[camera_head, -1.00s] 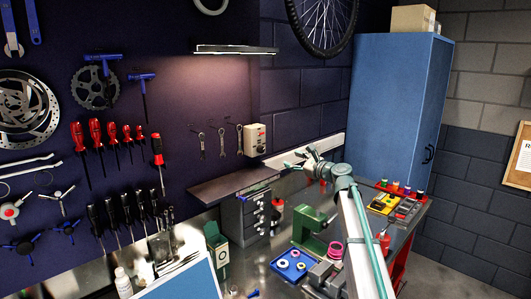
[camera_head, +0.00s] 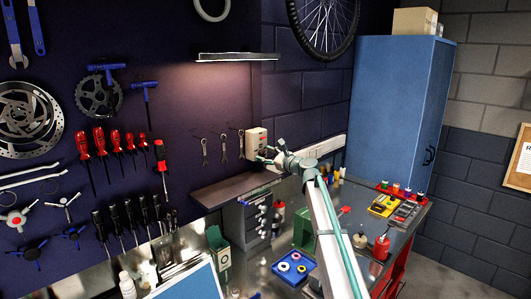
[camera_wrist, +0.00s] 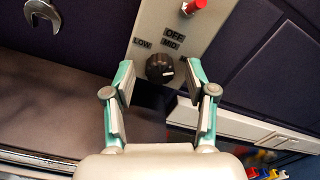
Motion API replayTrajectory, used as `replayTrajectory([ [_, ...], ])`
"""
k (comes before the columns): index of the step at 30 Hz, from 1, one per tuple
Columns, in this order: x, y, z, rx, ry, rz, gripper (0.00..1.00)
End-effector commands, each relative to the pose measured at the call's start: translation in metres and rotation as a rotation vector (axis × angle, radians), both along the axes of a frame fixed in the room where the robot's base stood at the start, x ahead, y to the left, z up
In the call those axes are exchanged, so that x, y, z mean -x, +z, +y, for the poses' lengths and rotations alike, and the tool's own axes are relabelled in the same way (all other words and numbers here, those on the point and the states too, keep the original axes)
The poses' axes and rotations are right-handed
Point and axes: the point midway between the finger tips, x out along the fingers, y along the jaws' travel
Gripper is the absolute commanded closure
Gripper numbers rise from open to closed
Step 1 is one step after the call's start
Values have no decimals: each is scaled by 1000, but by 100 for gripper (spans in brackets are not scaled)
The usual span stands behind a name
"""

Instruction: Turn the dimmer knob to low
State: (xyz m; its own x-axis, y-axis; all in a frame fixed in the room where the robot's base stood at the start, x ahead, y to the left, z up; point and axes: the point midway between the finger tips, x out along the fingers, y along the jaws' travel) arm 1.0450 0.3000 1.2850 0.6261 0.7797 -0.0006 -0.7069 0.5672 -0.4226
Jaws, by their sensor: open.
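The dimmer knob (camera_wrist: 159,68) is black and round, on a pale control box (camera_wrist: 150,20). The labels OFF, LOW and MID sit above it, with LOW at the upper left; another label at the right is mostly hidden by a finger. A light mark shows on the knob's right side. My gripper (camera_wrist: 160,70) is open, its teal-edged fingers on either side of the knob in the wrist view, with a visible gap on each side. In the head view the box (camera_head: 256,140) is on the wall, and my gripper (camera_head: 268,154) is close at its lower right.
A red switch (camera_wrist: 194,6) projects from the box above the knob. Wrenches (camera_head: 224,148) hang to its left. A brown shelf (camera_head: 232,190) lies below, above small drawers (camera_head: 256,215). A lit lamp (camera_head: 236,57) is mounted higher up.

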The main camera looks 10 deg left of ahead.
Motion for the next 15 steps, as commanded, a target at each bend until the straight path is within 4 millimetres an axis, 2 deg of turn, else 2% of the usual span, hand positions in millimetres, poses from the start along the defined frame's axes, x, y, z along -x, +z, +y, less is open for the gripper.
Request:
replayTrajectory([
  [10,-4,-1,5,0,-1,0,44],
  [15,-4,0,5,0,-1,0,70],
])
